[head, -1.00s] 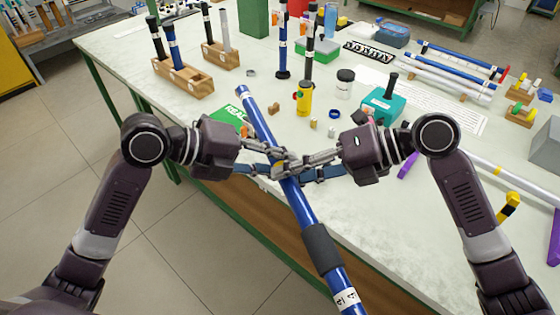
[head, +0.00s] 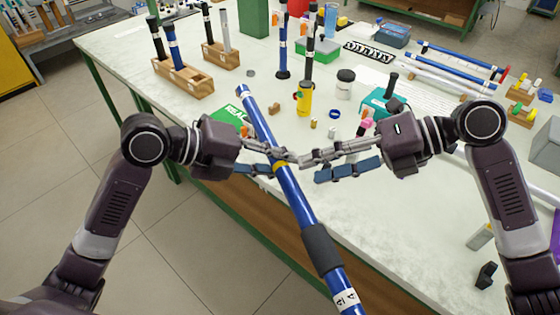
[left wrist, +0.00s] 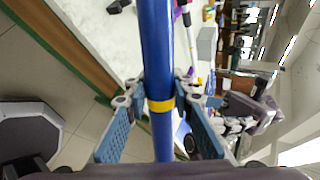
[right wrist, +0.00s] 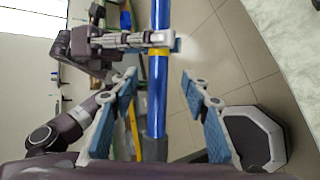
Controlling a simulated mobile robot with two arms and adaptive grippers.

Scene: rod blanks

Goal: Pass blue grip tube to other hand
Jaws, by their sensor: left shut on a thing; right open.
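The blue grip tube (head: 295,198) is a long blue rod with a yellow band, a dark grey grip sleeve and a white label near its lower end. It is held slanting in front of the table's front edge. My left gripper (head: 277,160) is shut on it around the yellow band; the left wrist view (left wrist: 160,100) shows the tube between its fingers. My right gripper (head: 312,166) is open just right of the tube. In the right wrist view the tube (right wrist: 157,100) stands between the spread right fingers (right wrist: 160,85), with gaps on both sides.
The table (head: 230,92) holds wooden racks with upright rods (head: 182,80), a yellow canister (head: 305,98), a white jar (head: 344,84) and a teal box (head: 378,102). More rods lie at the right (head: 450,80). The floor at left is clear.

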